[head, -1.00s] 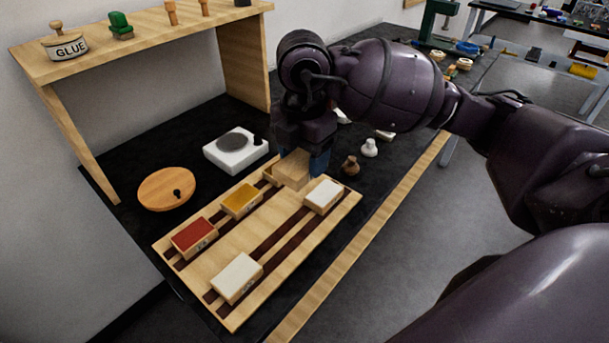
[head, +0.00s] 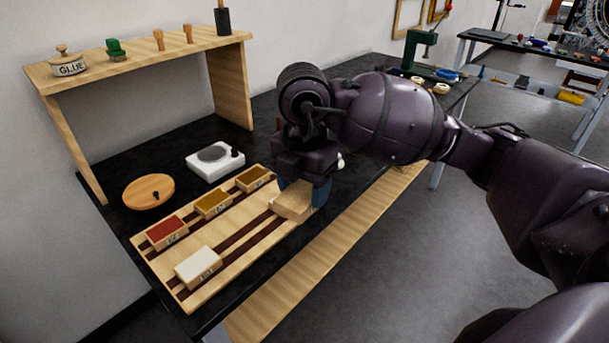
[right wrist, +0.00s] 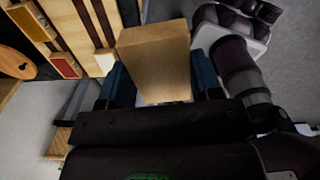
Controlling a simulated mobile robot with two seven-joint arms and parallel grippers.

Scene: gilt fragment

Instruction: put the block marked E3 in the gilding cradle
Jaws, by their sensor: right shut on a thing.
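My right gripper (head: 304,195) is shut on a plain tan wooden block (head: 293,203), held over the right end of the front row of a wooden board (head: 208,250) with dark strips. In the right wrist view, the block (right wrist: 155,60) sits between the two blue fingers; no marking shows on it. On the board are a red-topped block (head: 167,232), an amber-topped block (head: 213,204), a darker brown-topped block (head: 254,179) and a white-topped block (head: 198,267). Their small labels are too small to read. I cannot tell for sure which thing is the gilding cradle. My left gripper is not in view.
A round wooden disc (head: 149,191) and a white base with a grey disc (head: 214,160) lie behind the board. A wooden shelf (head: 140,55) with a glue pot (head: 68,62) and stamps stands at the back.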

